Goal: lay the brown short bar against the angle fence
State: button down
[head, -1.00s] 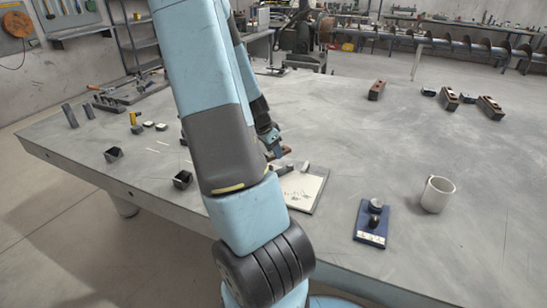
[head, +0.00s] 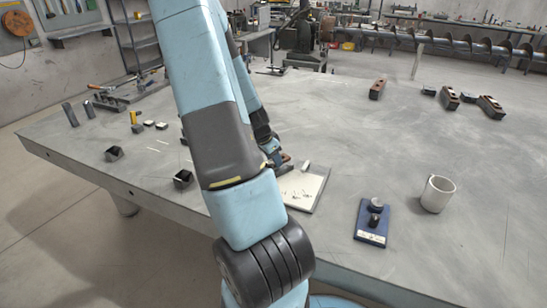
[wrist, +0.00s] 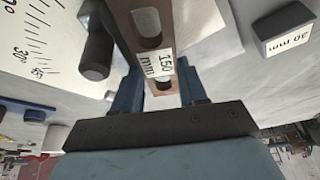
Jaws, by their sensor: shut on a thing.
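The brown short bar (wrist: 145,22), slotted and with a "150 mm" label, sits between the blue fingers of my gripper (wrist: 158,88) in the wrist view. My gripper is shut on it. In the head view my gripper (head: 279,160) is low over the far left corner of the white angle-marked plate (head: 308,192), with little of the bar showing. A pale block (head: 306,166) stands at that plate's far edge and may be the angle fence. In the wrist view a dark round peg (wrist: 97,52) stands beside the bar, and the printed scale lies left. Contact between bar and fence cannot be told.
A "30 mm" block (wrist: 285,28) lies right in the wrist view. A blue board with knobs (head: 372,224) and a white mug (head: 437,194) stand right of the plate. Brown blocks (head: 448,98) lie far right.

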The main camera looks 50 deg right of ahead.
jog(key=shift+f, duration=0.2)
jog(key=c, duration=0.8)
grip_release()
jog(key=shift+o, duration=1)
jog(key=shift+s, duration=0.1)
jog(key=shift+r, duration=0.3)
jog(key=v, duration=1.2)
jog(key=shift+r, duration=0.3)
jog(key=shift+a, duration=0.15)
